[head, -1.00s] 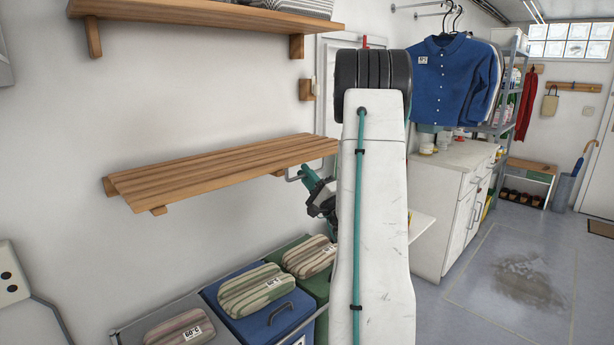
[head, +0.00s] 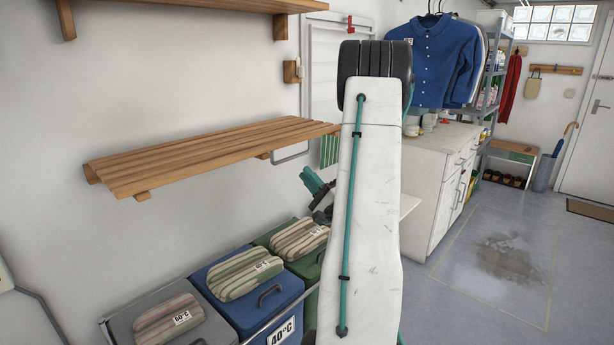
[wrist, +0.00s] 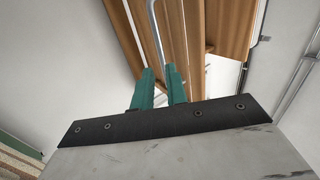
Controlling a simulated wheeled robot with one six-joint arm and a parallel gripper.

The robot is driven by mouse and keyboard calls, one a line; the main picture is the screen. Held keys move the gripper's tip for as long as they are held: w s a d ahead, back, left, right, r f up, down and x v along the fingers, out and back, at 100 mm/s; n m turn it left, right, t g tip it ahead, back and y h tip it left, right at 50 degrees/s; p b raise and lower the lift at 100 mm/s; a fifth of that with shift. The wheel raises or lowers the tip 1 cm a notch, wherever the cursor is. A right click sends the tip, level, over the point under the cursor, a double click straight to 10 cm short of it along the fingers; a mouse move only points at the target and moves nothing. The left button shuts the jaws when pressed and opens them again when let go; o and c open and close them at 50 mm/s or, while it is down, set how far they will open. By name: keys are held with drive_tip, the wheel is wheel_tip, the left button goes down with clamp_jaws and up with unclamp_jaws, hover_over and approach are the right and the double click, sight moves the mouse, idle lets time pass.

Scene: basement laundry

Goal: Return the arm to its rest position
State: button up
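My arm (head: 358,210) is white with a teal cable and rises in the middle of the head view, with a dark ribbed joint at its top. My gripper (head: 312,182) is mostly hidden behind it; its teal fingers show left of the arm, below the right end of the wooden slatted shelf. In the wrist view, my gripper (wrist: 160,74) shows two teal fingers apart with a narrow gap. Nothing is seen held between them.
The slatted shelf (head: 210,160) is on the left wall above lidded bins, including a blue bin (head: 252,310), with striped bundles on top. A white cabinet (head: 440,205) stands right of my arm. Hanging blue shirts (head: 437,65) are above it. The floor at right is open, with a damp patch (head: 510,258).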

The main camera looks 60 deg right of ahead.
idle(0.4)
drive_tip(key=w+a+f+n+g+y, duration=0.1)
drive_tip(key=a+n+g+y, duration=0.3)
drive_tip(key=a+g+y, duration=0.8)
drive_tip(key=a+f+n+g+y, duration=0.25)
drive_tip(key=a+g+y, duration=0.3)
drive_tip(key=a, duration=1.25)
drive_tip(key=s+a+r+n+g+h, duration=0.2)
drive_tip(key=s+a+r+n+h, duration=0.1)
drive_tip(key=s+a+n+h, duration=0.3)
drive_tip(key=s+a+r+n+g+h, duration=0.3)
drive_tip(key=s+a+r+n+h, duration=0.1)
drive_tip(key=s+a+n+h, duration=0.2)
drive_tip(key=shift+s+a+n+h, duration=0.4)
drive_tip(key=shift+s+n, duration=0.45)
drive_tip(key=shift+s, duration=0.35)
